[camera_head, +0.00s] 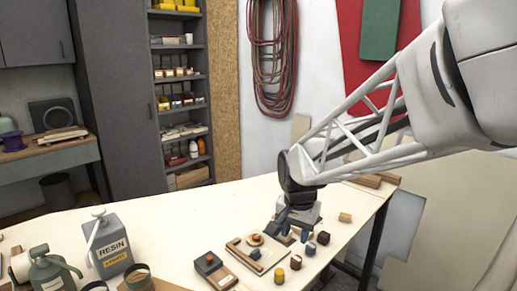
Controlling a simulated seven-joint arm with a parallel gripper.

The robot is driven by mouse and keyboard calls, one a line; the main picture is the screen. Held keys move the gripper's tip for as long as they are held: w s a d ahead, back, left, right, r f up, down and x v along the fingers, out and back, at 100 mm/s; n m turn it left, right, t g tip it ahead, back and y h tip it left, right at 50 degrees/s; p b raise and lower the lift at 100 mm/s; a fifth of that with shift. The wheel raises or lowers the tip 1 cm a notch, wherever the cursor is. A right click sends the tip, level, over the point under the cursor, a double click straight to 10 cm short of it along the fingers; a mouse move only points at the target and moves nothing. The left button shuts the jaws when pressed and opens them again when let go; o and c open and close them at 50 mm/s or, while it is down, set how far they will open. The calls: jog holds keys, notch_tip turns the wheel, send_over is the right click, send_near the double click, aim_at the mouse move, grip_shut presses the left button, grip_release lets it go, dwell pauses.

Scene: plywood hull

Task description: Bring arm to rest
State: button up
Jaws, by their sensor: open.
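My arm reaches in from the upper right, and my gripper (295,232) points down low over the pale workbench (160,240). It is open. Its fingertips are close to several small coloured pieces, and I cannot tell whether they touch any. A dark piece (308,249) and a dark red piece (323,238) stand just below and right of the fingers. A wooden tray (238,250) holding a piece with an orange top (255,239) lies just left of the gripper.
Nearer me are a dark block with an orange knob (209,262), a yellow piece (280,275) and a red-brown piece (296,262). A grey resin can (110,247) and a green canister (52,270) stand at left. A wooden block (345,217) sits near the right edge.

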jog(key=s+d+r+n, duration=0.1)
jog(key=s+d, duration=0.3)
jog(key=s, duration=0.7)
jog(key=s+d+r+n+t, duration=0.1)
jog(key=s+d+n, duration=0.3)
jog(key=s, duration=0.8)
jog(key=shift+d+r+t, duration=0.15)
jog(key=shift+d+t, duration=0.15)
jog(key=shift+d, duration=0.35)
